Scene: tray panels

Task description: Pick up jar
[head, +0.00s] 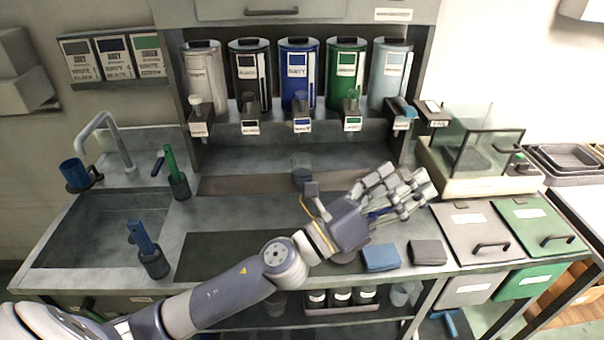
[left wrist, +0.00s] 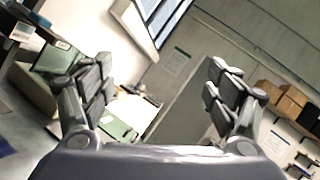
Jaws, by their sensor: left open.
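A clear glass jar (head: 302,163) stands upright on the counter below the row of dispensers, near the middle of the head view. Its lower part shows a dark tint. My left gripper (head: 413,192) is open and empty, above the right part of the counter, to the right of the jar and apart from it. In the left wrist view the open fingers (left wrist: 162,75) have nothing between them, and the jar is not visible there. My right gripper is in neither view.
Coloured dispensers (head: 298,75) line the back. A glass-walled box (head: 480,150) stands at right, beside lidded bins (head: 473,225). Folded cloths (head: 381,257) lie at the front edge. A sink (head: 95,230) and brush holders (head: 154,262) are at left. Several dark jars (head: 342,296) stand on the lower shelf.

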